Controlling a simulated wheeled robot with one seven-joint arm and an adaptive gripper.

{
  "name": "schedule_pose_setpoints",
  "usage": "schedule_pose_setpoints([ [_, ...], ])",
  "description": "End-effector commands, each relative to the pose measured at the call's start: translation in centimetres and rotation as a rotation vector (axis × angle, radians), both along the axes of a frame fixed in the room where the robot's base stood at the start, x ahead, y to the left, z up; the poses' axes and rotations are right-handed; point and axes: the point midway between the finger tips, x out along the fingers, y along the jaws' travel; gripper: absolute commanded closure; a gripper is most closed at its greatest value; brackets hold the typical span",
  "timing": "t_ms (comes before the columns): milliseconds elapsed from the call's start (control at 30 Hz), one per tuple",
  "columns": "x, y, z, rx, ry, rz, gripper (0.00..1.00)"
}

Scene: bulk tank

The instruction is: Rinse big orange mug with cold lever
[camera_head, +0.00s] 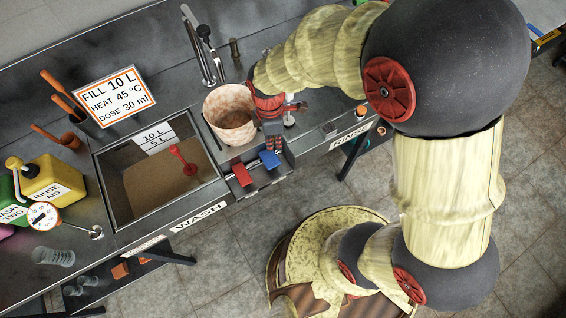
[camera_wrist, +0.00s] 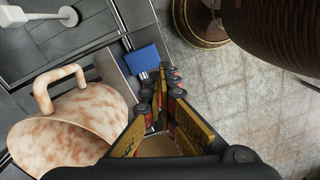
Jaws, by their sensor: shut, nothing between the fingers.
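The big mug (camera_head: 229,118), mottled pale orange and white, stands on the counter beside the sink, left of my gripper. In the wrist view the mug (camera_wrist: 75,135) is at the lower left, with its loop handle toward the upper left. A blue lever (camera_head: 269,160), the cold-coloured one, sits at the counter's front edge beside a red lever (camera_head: 241,174). The blue lever (camera_wrist: 146,60) also shows just beyond my fingertips in the wrist view. My gripper (camera_head: 272,134) is shut and empty, pointing at the blue lever; I cannot tell whether it touches it.
The wash sink (camera_head: 106,185) holds brownish liquid and a red-handled tool (camera_head: 183,160). A tall tap (camera_head: 203,55) stands behind. A sign (camera_head: 112,94), yellow bottle (camera_head: 52,180) and gauge (camera_head: 43,216) are at left. Open tiled floor lies in front of the counter.

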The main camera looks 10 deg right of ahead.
Motion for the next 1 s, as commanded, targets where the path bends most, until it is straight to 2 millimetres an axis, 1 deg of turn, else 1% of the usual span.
schedule_pose_setpoints([
  [33, 0.7, 0.2, 0.3, 0.007, -0.015, 0.064, 1.00],
  [100, 1.2, 0.4, 0.4, 0.014, -0.030, 0.151, 1.00],
  [200, 1.4, 0.4, 0.4, 0.018, -0.038, 0.244, 1.00],
  [300, 1.4, 0.4, 0.4, 0.019, -0.040, 0.299, 1.00],
  [433, 1.4, 0.4, 0.5, 0.020, -0.040, 0.325, 1.00],
  [767, 1.4, 0.4, 0.3, 0.020, -0.039, 0.324, 1.00],
  [867, 1.4, 0.4, -0.5, 0.019, -0.038, 0.324, 1.00],
  [1000, 1.3, 0.4, -2.6, 0.019, -0.036, 0.324, 1.00],
])
